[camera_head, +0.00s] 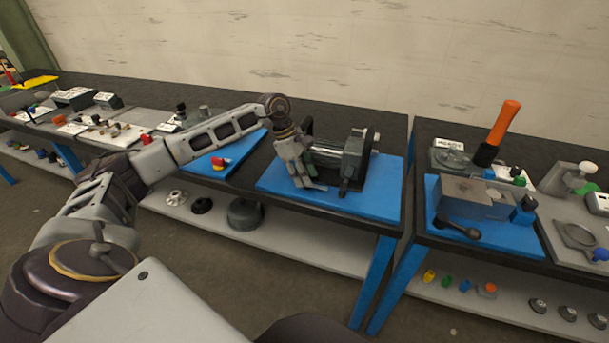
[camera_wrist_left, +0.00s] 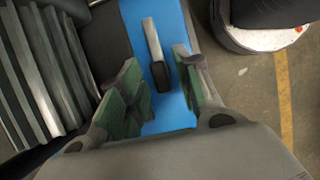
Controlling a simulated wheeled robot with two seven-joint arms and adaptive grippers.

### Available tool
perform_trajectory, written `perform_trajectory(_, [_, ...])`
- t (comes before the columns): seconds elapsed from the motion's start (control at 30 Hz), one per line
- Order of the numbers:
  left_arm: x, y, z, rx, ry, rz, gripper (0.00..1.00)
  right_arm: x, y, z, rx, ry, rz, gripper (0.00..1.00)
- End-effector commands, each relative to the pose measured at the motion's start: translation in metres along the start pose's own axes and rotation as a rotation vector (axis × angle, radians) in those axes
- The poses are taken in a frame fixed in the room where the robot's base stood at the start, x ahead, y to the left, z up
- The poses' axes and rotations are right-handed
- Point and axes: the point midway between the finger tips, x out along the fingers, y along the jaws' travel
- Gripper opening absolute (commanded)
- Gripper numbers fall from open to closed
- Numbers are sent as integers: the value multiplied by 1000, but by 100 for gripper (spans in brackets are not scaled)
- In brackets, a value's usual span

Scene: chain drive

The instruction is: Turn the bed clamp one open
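A grey and black machine with cylindrical parts (camera_head: 352,158) stands on a blue mat (camera_head: 375,205) on the middle bench. My left gripper (camera_head: 316,187) is at the machine's left front side, pointing down. In the left wrist view its green-padded fingers (camera_wrist_left: 160,98) are apart. A clamp lever with a light grey bar and dark end (camera_wrist_left: 153,42) shows between and beyond the fingers, over the blue mat. I see gaps on both sides of it; it looks untouched. I cannot tell for sure that this lever is bed clamp one. My right gripper is not in view.
The machine's ribbed grey side (camera_wrist_left: 42,70) is close on the left in the wrist view. A right-hand bench holds a grey block with a black-knobbed lever (camera_head: 470,197) and an orange-handled tool (camera_head: 503,122). A red knob (camera_head: 219,162) is on the mat left of my gripper.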

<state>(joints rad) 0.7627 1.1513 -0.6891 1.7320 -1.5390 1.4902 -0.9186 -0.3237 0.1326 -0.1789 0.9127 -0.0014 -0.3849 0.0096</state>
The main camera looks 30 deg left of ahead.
Motion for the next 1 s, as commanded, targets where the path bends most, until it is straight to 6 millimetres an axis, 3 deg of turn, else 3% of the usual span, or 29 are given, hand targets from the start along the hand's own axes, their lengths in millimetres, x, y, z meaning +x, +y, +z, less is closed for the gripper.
perform_trajectory(0.53, [-10,0,0,-1,0,-1,36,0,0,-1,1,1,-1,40])
perform_trajectory(1.0, [-73,0,0,-1,0,2,36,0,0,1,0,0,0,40])
